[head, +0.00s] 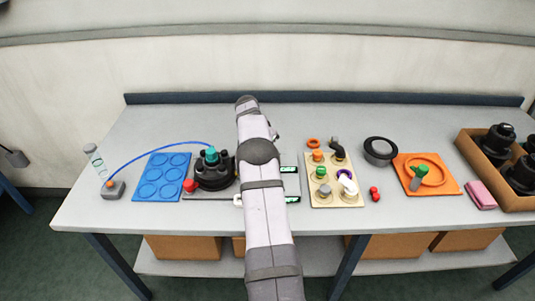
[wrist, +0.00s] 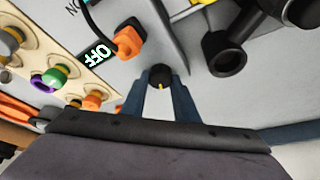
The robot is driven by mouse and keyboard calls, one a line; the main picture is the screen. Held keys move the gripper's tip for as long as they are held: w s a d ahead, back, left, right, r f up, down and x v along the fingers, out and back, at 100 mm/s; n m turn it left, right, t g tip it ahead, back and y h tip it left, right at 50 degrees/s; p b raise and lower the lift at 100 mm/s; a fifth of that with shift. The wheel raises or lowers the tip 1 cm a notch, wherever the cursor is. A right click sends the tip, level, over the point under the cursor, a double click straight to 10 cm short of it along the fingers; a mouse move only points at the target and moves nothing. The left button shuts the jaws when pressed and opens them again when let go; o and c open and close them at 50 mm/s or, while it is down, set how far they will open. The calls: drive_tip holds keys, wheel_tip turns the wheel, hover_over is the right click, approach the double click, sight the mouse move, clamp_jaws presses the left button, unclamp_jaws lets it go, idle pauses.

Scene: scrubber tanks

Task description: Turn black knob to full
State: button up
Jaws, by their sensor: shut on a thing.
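In the wrist view, the black knob (wrist: 160,74) stands on a grey panel (wrist: 185,45) and carries a short yellow mark pointing toward the bottom of the picture. The two blue fingers of my gripper (wrist: 160,88) are on either side of it, shut on the knob. In the head view, my arm runs up the middle of the bench and hides the knob and the gripper. No label for full can be read.
An orange switch (wrist: 129,41) beside an OFF label (wrist: 102,52) lies close to the gripper. A cream board (head: 323,198) with coloured caps stands right of the arm. A black multi-port valve body (head: 215,178) with a teal cap is left of it.

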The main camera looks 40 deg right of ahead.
drive_tip(key=shift+m+g, duration=0.3)
drive_tip(key=shift+m, duration=0.3)
drive_tip(key=o, duration=1.1)
drive_tip(key=shift+c, duration=0.2)
drive_tip(key=b+v, duration=0.2)
drive_tip(key=v, duration=0.5)
drive_tip(key=shift+r+b, duration=0.2)
drive_tip(key=shift+b, duration=0.1)
